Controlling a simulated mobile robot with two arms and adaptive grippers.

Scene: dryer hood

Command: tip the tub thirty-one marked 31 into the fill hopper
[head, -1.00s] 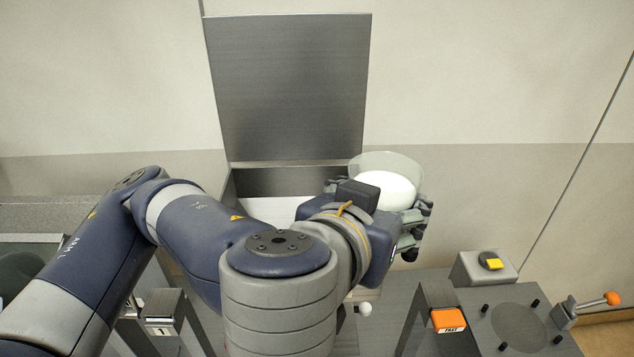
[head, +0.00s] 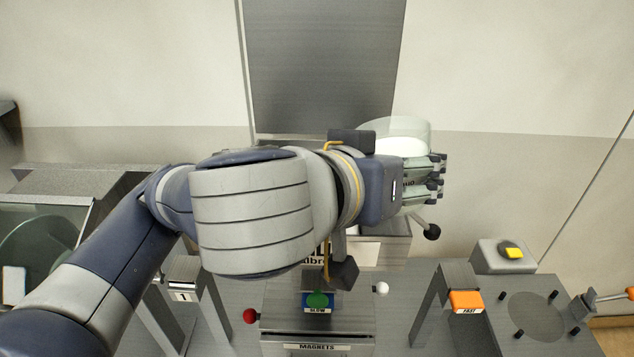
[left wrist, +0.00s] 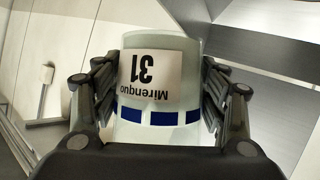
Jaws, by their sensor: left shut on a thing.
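The tub thirty-one is a translucent pale tub with white contents (head: 405,147). In the left wrist view the tub (left wrist: 152,100) shows a label with 31 and blue bands, upside down in the picture. My left gripper (head: 432,180) is shut around the tub, its fingers on both sides of the wall. It also shows in the left wrist view (left wrist: 158,105). The fill hopper is mostly hidden behind my arm; its raised metal lid (head: 325,65) stands at the back. My right gripper is not in view.
A black-knobbed lever (head: 431,232) is just below the gripper. A green button (head: 317,299), a red knob (head: 250,316) and a white knob (head: 381,289) are at the front. An orange FAST block (head: 466,301) and a yellow button (head: 513,253) are at the right.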

